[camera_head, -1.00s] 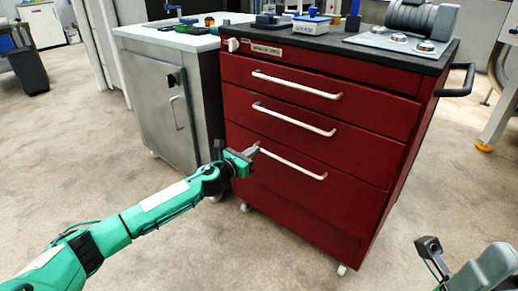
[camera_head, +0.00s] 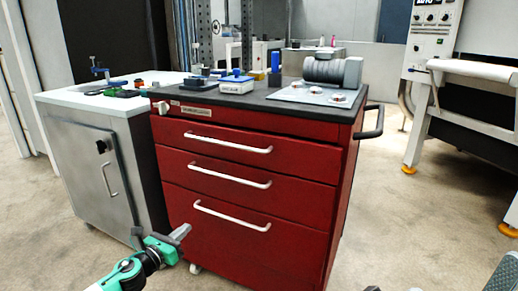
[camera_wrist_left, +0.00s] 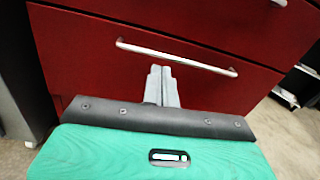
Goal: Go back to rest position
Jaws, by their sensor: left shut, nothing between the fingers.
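My left gripper (camera_head: 182,234) is in front of the lower left of the red drawer cabinet (camera_head: 240,252) in the head view. Its fingers are shut with nothing between them. The fingertips are left of and below the bottom drawer handle (camera_head: 230,216). In the left wrist view, the closed fingers (camera_wrist_left: 162,72) point at the red drawer fronts (camera_wrist_left: 90,65), just below a white handle (camera_wrist_left: 175,58); I cannot tell contact there. All drawers look closed. My right gripper does not show; only small grey pieces of my right side show at the bottom right edge.
A grey cabinet (camera_head: 88,178) with a pale top stands at the left. A blue-lidded box (camera_head: 236,86) and a grey roller device (camera_head: 332,70) sit on the red cabinet's black top. A side handle (camera_head: 370,122) sticks out right. Floor (camera_head: 440,220) is clear at right.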

